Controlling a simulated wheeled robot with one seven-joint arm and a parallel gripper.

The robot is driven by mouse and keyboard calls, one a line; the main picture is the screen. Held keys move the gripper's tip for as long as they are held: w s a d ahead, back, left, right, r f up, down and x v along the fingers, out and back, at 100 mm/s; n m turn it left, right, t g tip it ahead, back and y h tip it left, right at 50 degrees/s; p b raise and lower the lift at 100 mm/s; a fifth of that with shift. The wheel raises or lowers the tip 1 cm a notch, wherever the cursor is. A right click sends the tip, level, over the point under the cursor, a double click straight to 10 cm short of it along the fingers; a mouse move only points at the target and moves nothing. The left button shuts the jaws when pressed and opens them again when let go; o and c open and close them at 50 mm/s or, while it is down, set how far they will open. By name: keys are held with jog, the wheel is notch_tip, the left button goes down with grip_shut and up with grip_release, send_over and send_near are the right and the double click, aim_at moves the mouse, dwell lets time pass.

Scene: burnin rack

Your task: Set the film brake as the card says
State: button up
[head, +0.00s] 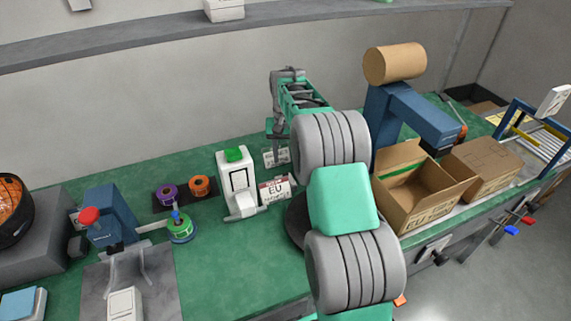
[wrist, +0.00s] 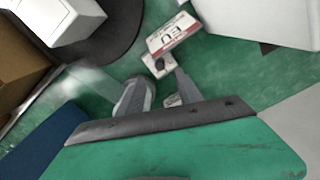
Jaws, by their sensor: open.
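A white card with a red band and "EU" on it (head: 275,190) stands on the green bench; it also shows in the wrist view (wrist: 174,34). Just behind it is a small pale plate (head: 277,157), whose lettering is too small to read. In the wrist view a dark knob (wrist: 159,66) sits on a pale block beside the card; I cannot tell its setting or whether it is the film brake. My gripper (wrist: 160,82) is open above the bench, its fingertips apart on either side near the knob. In the head view my gripper (head: 275,132) is small and partly unclear.
A white device with a green top (head: 237,170) stands left of the card. A dark round turntable (wrist: 117,15) bears a white box. An open carton (head: 405,190) and a blue column with a brown roll (head: 394,63) stand to the right.

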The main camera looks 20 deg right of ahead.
aim_at(286, 175)
jog(key=n, duration=0.3)
jog(key=shift+f+n+b, duration=0.3)
jog(key=shift+b, duration=0.1)
notch_tip(286, 175, down, 8)
jog(key=shift+r+p, duration=0.25)
jog(key=shift+p, duration=0.4)
jog(key=shift+c, duration=0.2)
grip_shut()
